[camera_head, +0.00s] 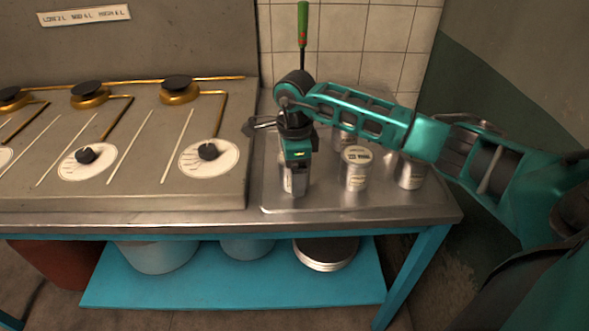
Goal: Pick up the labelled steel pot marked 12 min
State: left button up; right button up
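Several small steel pots with pale labels stand on a metal tray (330,203) at the right end of the counter. The front middle pot (355,170) has a dark-lettered label on its top, too small to read for certain. Another pot (411,174) stands to its right, and one (343,136) is partly hidden behind my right arm. My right gripper (295,184) points down at the front left pot (288,181), which it largely covers. I cannot tell whether its fingers grip that pot. I cannot tell which pot is marked 12 min. My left gripper is not in view.
A stove top with brass burners (179,90) and dials (208,156) fills the left. A green handle (303,22) stands up behind my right wrist. The tiled wall is close behind the tray. A blue lower shelf (230,293) holds pots and stacked round lids (327,252).

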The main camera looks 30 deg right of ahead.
jog(key=c, duration=0.7)
jog(key=shift+c, duration=0.7)
jog(key=shift+r, duration=0.15)
